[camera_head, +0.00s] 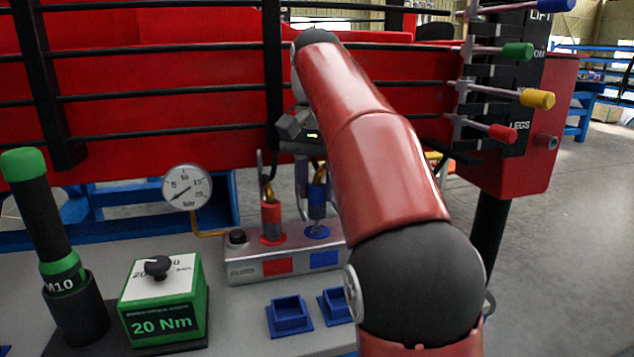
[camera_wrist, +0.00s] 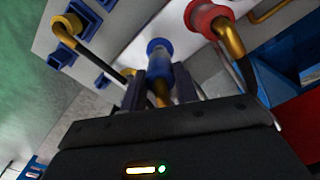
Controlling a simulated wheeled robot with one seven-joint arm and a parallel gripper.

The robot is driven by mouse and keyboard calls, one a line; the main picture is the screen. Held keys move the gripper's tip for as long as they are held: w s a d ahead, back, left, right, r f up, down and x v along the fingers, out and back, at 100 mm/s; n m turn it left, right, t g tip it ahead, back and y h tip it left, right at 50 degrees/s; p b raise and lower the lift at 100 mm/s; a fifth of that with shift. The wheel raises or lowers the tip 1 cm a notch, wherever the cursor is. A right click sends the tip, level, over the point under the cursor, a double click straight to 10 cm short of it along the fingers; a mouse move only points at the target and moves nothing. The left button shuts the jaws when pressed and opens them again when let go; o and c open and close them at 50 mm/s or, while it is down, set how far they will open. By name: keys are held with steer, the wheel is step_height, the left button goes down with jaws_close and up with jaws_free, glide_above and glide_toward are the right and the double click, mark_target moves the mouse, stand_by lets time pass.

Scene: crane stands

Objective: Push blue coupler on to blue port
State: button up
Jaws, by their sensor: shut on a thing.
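The blue coupler (camera_head: 317,204) stands upright just above the blue port (camera_head: 317,232) on the grey manifold block (camera_head: 255,268). My gripper (camera_head: 311,190) is above the block, with its fingers around the blue coupler. In the wrist view, the blue coupler (camera_wrist: 157,72) sits between my two fingers (camera_wrist: 162,90), and a blue round end (camera_wrist: 159,46) shows beyond them. The coupler lines up closely with the port. I cannot tell whether it is fully seated.
The red coupler (camera_head: 271,218) stands on the red port just left of the blue one. A pressure gauge (camera_head: 187,187), a green 20 Nm box (camera_head: 163,303) and a black M10 tool (camera_head: 55,235) are further left. Blue holders (camera_head: 290,316) lie in front. Red crane beams and black rails stand behind.

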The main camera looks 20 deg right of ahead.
steer(key=shift+f+b, duration=0.65)
steer(key=shift+f, duration=0.5)
steer(key=o, duration=1.1)
step_height(320, 180, up, 5)
steer(key=p, duration=0.6)
steer(key=shift+r, duration=0.1)
